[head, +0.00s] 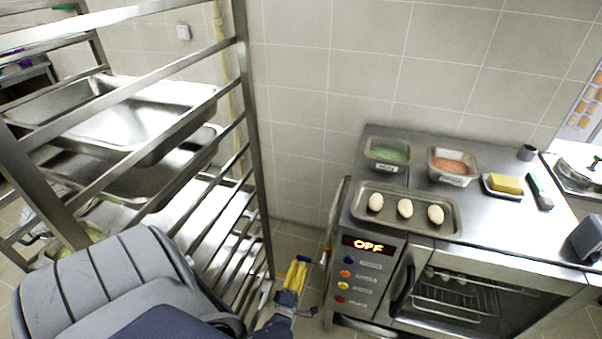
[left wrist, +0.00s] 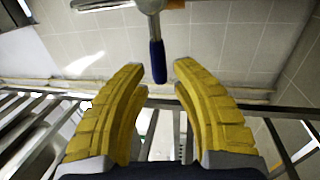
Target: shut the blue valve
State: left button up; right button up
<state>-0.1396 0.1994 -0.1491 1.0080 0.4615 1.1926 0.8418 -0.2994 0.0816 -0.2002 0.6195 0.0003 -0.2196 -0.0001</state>
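The blue valve shows as a small blue handle (head: 323,258) low beside the left side of the oven in the head view. In the left wrist view the blue handle (left wrist: 158,62) hangs from a metal valve body at the top of the picture. My left gripper (head: 298,264) has yellow fingers and sits just left of the handle in the head view. In the left wrist view its fingers are spread wide with nothing gripped. The handle's end appears in the gap between the fingertips, with no visible contact. My right gripper is not in view.
A steel rack (head: 245,130) with trays stands left of my left gripper. The oven (head: 480,295) with its control panel stands to the right. A tray (head: 450,218) with eggs and several small containers stand on top. The gap between rack and oven is narrow.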

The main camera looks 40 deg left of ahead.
pick_arm(q)
jog(key=v, duration=0.9)
jog(key=shift+s, duration=0.15)
jog(key=shift+d, duration=0.15)
jog(key=s+d+f+m+g+h, duration=0.25)
jog(key=d+f+m+h, duration=0.2)
jog(key=f+m, duration=0.4)
jog(key=s+d+f+m+g+h, duration=0.2)
jog(key=d+f+m+g+h, duration=0.25)
jog(key=f+m, duration=0.45)
jog(key=s+d+f+m+g, duration=0.1)
jog(key=s+f+m+g, duration=0.4)
jog(key=s, duration=0.9)
jog(key=s+d+f+m+g, duration=0.2)
jog(key=s+f+m+g, duration=0.2)
jog(key=s+f, duration=0.7)
jog(key=s, duration=0.3)
jog(key=shift+m+g, duration=0.35)
jog(key=shift+g, duration=0.05)
